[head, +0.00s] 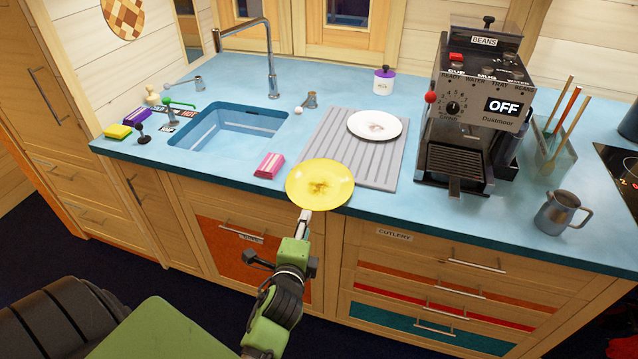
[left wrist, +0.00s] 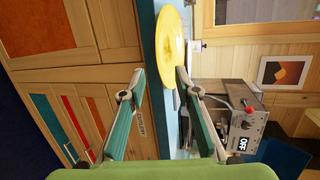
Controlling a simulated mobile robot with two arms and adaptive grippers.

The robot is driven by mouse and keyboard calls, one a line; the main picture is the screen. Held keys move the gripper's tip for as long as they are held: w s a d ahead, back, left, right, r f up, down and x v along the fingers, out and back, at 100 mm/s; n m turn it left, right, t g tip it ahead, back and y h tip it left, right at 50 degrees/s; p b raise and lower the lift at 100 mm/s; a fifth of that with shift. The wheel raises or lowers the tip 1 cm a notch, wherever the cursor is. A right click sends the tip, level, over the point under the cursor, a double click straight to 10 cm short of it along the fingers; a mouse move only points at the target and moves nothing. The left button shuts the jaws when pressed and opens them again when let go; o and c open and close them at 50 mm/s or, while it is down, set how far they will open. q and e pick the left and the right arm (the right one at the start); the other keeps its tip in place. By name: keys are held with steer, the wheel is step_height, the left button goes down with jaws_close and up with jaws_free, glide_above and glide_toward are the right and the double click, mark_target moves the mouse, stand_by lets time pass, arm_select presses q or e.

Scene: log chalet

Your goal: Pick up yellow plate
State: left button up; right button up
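The yellow plate (head: 320,184) has a brownish smear in its middle. In the head view it is at the counter's front edge, overlapping the near-left corner of the grey ribbed drainboard; I cannot tell whether it rests flat there. My left gripper (head: 304,217) is at the plate's near rim. In the left wrist view the plate (left wrist: 169,38) shows nearly edge-on, and the left gripper's fingers (left wrist: 160,71) are spread apart. The right-hand finger overlaps the plate in the picture; contact is unclear. My right gripper is not in view.
A white plate (head: 375,124) lies on the drainboard (head: 383,172). A pink-wrapped packet (head: 269,165) is left of the yellow plate, by the sink (head: 228,128). A coffee machine (head: 470,110) stands to the right. The blue counter (head: 450,212) is clear in front of it.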

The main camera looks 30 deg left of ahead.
mark_target(315, 207)
arm_select(q)
steer(key=x, duration=0.5)
steer(key=shift+w+d, duration=0.1)
steer(key=shift+w, duration=0.05)
steer(key=shift+w+a+f+p, duration=0.1)
steer(key=shift+w+p, duration=0.1)
steer(key=shift+w, duration=0.1)
steer(key=shift+w+a+f+p, duration=0.1)
steer(key=shift+w+a+p, duration=0.05)
steer(key=shift+w, duration=0.2)
steer(key=x, duration=0.3)
steer(key=shift+w+d+f+p, duration=0.15)
steer(key=shift+w+d+p, duration=0.1)
steer(key=shift+w+p, duration=0.2)
steer(key=shift+w+a+f, duration=0.25)
steer(key=shift+w, duration=0.3)
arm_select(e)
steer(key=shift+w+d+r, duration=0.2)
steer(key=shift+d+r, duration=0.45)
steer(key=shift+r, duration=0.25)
arm_select(q)
jaws_close()
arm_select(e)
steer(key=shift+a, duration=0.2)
